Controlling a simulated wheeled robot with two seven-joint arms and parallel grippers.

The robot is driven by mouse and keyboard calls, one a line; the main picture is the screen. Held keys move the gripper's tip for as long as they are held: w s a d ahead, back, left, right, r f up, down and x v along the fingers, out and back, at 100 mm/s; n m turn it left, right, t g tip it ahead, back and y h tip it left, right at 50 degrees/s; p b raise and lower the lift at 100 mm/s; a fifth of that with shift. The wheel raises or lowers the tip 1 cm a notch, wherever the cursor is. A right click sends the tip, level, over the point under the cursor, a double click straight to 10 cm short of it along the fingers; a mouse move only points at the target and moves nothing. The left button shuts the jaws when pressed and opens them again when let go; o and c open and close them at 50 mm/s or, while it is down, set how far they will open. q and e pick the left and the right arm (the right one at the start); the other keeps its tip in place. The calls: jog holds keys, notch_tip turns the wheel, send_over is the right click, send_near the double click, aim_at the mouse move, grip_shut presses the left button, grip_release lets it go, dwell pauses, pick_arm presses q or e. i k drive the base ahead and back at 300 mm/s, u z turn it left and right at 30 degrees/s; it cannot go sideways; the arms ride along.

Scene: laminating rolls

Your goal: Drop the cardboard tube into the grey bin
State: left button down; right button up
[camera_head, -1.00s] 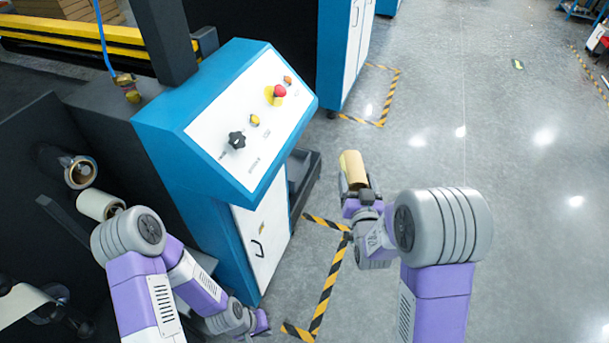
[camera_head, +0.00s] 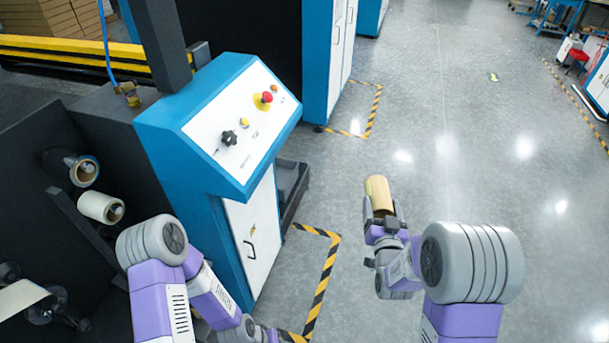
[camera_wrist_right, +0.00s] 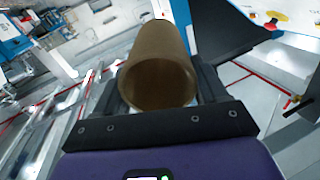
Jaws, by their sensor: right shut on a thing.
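The cardboard tube (camera_head: 378,192) is tan and hollow. My right gripper (camera_head: 382,216) is shut on it and holds it up in front of my right arm, above the grey floor. In the right wrist view the tube (camera_wrist_right: 160,65) sits between the two dark fingers of the right gripper (camera_wrist_right: 165,88), its open end facing the camera. My left arm comes in at the lower left; its gripper is not clearly visible. I cannot make out a grey bin in either view.
A blue and white machine with a sloped control panel (camera_head: 225,125) stands left of the tube. Rolls on spindles (camera_head: 101,207) stick out at the far left. Black and yellow floor tape (camera_head: 322,280) runs beside the machine.

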aim_at(279, 179)
jog(key=z, duration=0.6)
jog(key=i, duration=3.15)
jog(key=u, duration=1.45)
jog(key=i, duration=0.75)
jog(key=u, duration=0.45)
